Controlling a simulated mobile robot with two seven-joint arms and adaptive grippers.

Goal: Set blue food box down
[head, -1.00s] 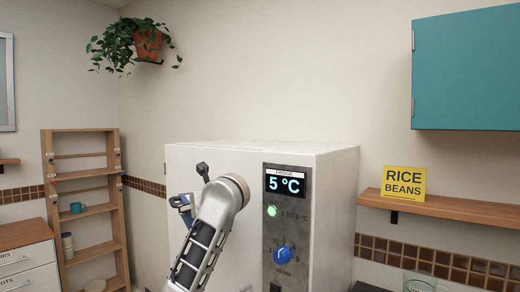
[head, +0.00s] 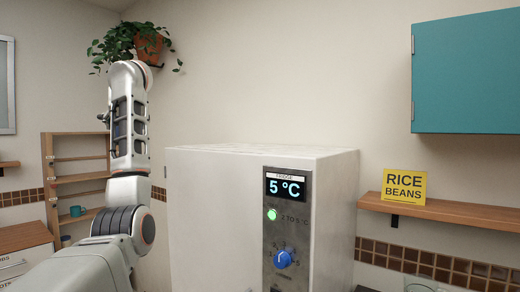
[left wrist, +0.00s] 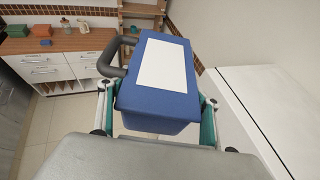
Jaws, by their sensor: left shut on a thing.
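The blue food box (left wrist: 158,110) shows in the left wrist view, with a white label on its face and a dark grey handle on its left side. My left gripper (left wrist: 158,122) is shut on it, with a teal-padded finger on each side. The box is held up in the air beside the white fridge, whose top and side show at the right of that view. In the head view my left arm rises in front of the shelf, and the gripper and box are out of sight. My right gripper is in neither view.
The fridge (head: 215,215) stands at the centre of the head view. A wooden shelf rack (head: 75,180) and a drawer cabinet (head: 25,260) are at the left. The cabinet top holds small boxes and jars. A hanging plant (head: 130,42) is close to my arm.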

